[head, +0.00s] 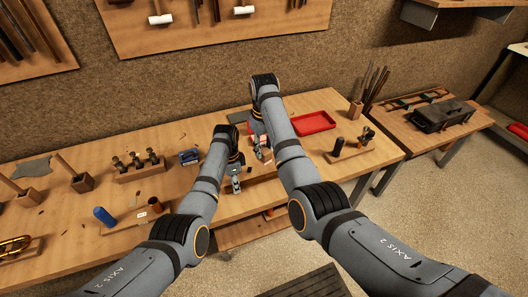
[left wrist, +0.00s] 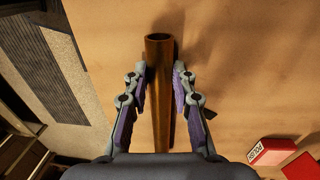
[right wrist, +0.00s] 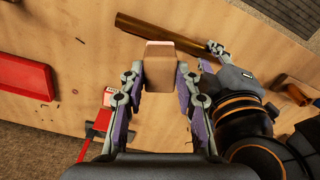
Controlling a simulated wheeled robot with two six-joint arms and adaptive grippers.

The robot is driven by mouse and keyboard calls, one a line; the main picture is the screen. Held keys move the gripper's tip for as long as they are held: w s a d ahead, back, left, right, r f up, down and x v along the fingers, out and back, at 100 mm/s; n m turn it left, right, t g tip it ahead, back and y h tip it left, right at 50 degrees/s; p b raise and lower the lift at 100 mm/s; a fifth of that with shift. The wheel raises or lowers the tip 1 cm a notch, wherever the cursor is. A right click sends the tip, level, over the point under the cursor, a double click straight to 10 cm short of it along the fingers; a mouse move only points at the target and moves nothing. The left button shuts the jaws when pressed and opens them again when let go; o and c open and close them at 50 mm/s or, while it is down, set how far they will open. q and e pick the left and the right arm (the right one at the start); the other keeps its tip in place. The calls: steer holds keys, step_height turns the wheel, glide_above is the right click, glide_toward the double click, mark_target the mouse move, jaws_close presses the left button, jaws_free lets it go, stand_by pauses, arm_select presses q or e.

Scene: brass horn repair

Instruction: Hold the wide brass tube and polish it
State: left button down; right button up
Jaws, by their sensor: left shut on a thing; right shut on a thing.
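The wide brass tube (left wrist: 160,60) stands out between the fingers of my left gripper (left wrist: 160,88) in the left wrist view, its open end showing. My left gripper (head: 236,185) is shut on it. In the right wrist view the tube (right wrist: 160,31) lies across the top, with the left gripper's finger (right wrist: 215,47) at its right part. My right gripper (right wrist: 160,90) is shut on a tan block (right wrist: 160,68). The block is close to the tube; I cannot tell whether they touch. In the head view the right gripper (head: 262,150) is beyond the left one.
A red tray (head: 312,124) lies on the bench right of my right arm. A small red labelled box (left wrist: 268,152) shows in the left wrist view. A wooden holder (head: 350,150) stands at the right, and a blue bottle (head: 104,216) at the front left.

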stand_by(0.3)
arm_select(q)
steer(key=c, duration=1)
jaws_free()
steer(key=shift+r, duration=0.1)
steer(key=r, duration=0.7)
steer(key=w+r, duration=0.1)
steer(key=r, duration=0.3)
steer(key=shift+a+r, duration=0.2)
steer(key=shift+r, duration=0.15)
steer(key=f, duration=0.8)
steer(key=s+f, duration=0.1)
steer(key=f, duration=0.3)
steer(key=shift+d+f, duration=0.15)
arm_select(e)
steer(key=shift+f, duration=1.35)
